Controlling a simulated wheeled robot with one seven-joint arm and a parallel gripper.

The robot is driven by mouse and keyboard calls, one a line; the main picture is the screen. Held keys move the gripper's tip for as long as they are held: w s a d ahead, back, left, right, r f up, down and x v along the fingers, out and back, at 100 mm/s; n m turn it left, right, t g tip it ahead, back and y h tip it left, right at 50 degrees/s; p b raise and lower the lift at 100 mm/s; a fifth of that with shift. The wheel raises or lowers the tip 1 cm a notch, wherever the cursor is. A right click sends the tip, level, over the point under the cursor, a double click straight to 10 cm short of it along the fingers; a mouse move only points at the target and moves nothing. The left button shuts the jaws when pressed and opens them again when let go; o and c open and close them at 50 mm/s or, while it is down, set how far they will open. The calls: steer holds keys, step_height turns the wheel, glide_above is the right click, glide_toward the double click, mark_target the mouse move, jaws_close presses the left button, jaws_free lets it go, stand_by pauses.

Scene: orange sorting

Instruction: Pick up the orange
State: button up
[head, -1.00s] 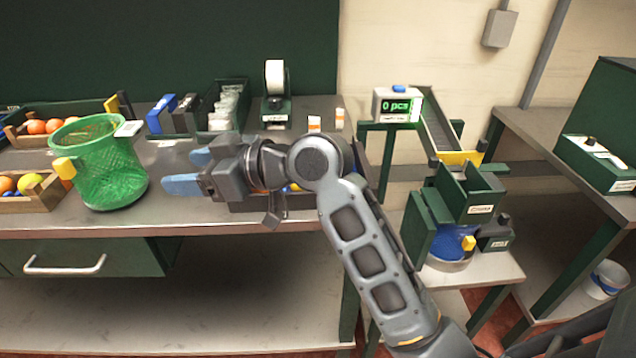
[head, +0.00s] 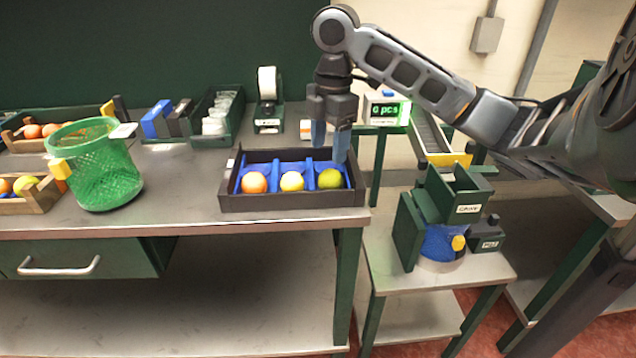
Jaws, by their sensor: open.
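A dark tray (head: 290,203) with a blue insert stands at the right front of the workbench. In its front row lie an orange (head: 255,183) on the left, a yellow fruit (head: 292,181) in the middle and a green fruit (head: 330,179) on the right. My gripper (head: 329,150) is open and empty, with its blue fingers pointing down. It shows above the right back part of the tray, behind the green fruit in the picture. I cannot tell its exact height.
A green mesh basket (head: 103,175) stands left of the tray. Wooden crates of fruit (head: 42,197) are at the far left. A tape dispenser (head: 268,110) and a green bin (head: 216,118) stand behind. A counter display (head: 388,109) is right of my gripper. Bench between basket and tray is clear.

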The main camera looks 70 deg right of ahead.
mark_target(331, 171)
steer(key=shift+s+d, duration=0.3)
steer(key=shift+s, duration=0.15)
steer(key=shift+s+f, duration=0.1)
steer(key=shift+f, duration=0.2)
steer(key=shift+w+a+f+p, duration=0.15)
steer(key=shift+f+p, duration=0.1)
steer(key=shift+f, duration=1.55)
steer(key=shift+w+a+f+p, duration=0.1)
steer(key=shift+w+f+p, duration=0.1)
steer(key=shift+f, duration=1.55)
steer(key=shift+c, duration=0.4)
steer(key=c, duration=0.6)
steer(key=shift+c, duration=0.2)
steer(key=shift+d+r, duration=0.1)
steer(key=shift+r, duration=0.05)
